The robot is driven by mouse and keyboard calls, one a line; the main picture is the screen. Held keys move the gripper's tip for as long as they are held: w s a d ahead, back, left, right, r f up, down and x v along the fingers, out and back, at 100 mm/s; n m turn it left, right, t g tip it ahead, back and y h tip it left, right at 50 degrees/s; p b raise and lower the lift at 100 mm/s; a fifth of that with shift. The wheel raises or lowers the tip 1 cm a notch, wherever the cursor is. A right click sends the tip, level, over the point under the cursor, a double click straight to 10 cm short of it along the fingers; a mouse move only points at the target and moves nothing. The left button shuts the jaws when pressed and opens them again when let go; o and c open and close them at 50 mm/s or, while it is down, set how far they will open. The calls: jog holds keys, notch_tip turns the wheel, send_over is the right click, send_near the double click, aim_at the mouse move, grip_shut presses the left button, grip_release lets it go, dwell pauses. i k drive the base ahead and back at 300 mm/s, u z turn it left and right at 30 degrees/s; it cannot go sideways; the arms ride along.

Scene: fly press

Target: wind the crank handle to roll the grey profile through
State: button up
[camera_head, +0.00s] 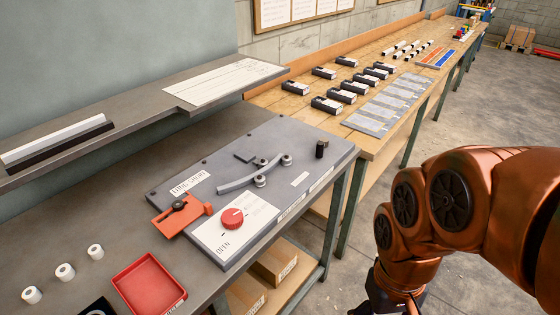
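The grey profile (240,183) is a curved strip on the dark bending plate (205,158). It lies among several small round metal rollers (261,181), its long end reaching left. What looks like the crank handle, a short upright black grip (322,148), stands near the plate's right end, with nothing touching it. A red knob (232,218) sits on a white label marked OPEN at the plate's front. My arm comes in from the right, over the floor and clear of the plate. It bends down to the bottom edge; my gripper's fingertips are out of the picture.
An orange-red clamp piece (180,213) sits at the plate's left corner. A red tray (149,287) and several white rollers (65,272) are front left. A shelf (130,104) overhangs behind. A wooden bench (290,97) with black-and-white blocks continues rearward. The floor at right is open.

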aim_at(323, 142)
jog(key=k, duration=1.3)
jog(key=u, duration=0.5)
jog(key=i, duration=1.3)
